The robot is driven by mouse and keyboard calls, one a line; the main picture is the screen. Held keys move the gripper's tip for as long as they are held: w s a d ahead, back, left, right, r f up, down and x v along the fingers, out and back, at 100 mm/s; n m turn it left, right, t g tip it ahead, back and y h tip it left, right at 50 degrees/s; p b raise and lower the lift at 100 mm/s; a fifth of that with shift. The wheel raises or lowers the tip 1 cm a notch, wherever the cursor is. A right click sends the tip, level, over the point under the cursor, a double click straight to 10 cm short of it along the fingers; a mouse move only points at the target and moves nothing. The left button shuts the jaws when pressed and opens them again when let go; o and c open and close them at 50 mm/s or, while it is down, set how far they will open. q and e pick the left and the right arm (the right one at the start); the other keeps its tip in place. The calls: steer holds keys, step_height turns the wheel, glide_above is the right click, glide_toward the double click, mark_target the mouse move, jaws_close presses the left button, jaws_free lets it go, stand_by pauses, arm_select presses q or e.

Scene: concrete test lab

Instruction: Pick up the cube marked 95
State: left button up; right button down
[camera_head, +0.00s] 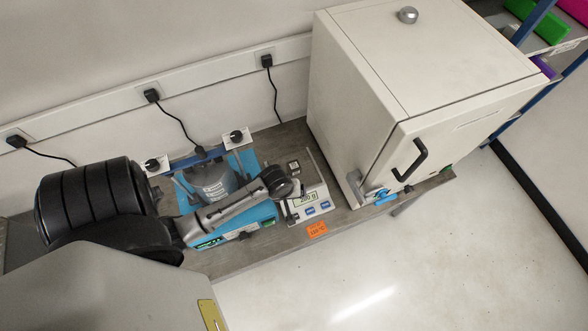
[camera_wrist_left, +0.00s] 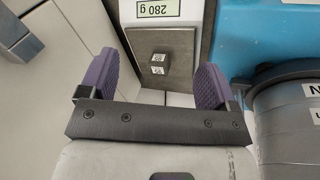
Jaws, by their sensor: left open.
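A small dark grey cube (camera_wrist_left: 158,63) with white number labels sits on the metal plate (camera_wrist_left: 181,42) of a scale in the left wrist view; its digits are too small to read surely. The scale's display (camera_wrist_left: 158,8) reads 280 g. In the head view the scale (camera_head: 309,210) stands on the bench, partly behind my arm. My left gripper (camera_wrist_left: 157,68) is open, its two purple fingers on either side of the cube in the picture, apart from it and empty. In the head view my left gripper (camera_head: 292,188) hangs over the scale. My right gripper is not in view.
A blue device (camera_head: 250,218) with a grey pot (camera_head: 212,181) stands left of the scale. A large white cabinet (camera_head: 390,110) stands to the right. An orange card (camera_head: 317,230) is at the bench's front edge. Open floor lies in front.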

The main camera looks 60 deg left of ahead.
arm_select(q)
steer(key=w+a+f+n, duration=0.5)
steer(key=a+f+n, duration=0.2)
steer(key=a+n, duration=0.3)
steer(key=n+t+b, duration=0.1)
steer(key=n+b, duration=0.1)
steer(key=n, duration=1)
glide_above(293, 166)
steer(key=s, duration=0.2)
step_height(293, 166, down, 4)
steer(key=shift+a+f+h+b, duration=0.2)
steer(key=shift+f+h+b, duration=0.15)
steer(key=shift+b, duration=0.1)
steer(key=shift+b+x, duration=0.95)
steer(key=shift+b, duration=0.3)
steer(key=b+x, duration=0.4)
steer(key=b, duration=0.2)
steer(key=shift+w+f, duration=0.2)
steer(key=shift+f, duration=0.15)
steer(key=shift+r, duration=0.1)
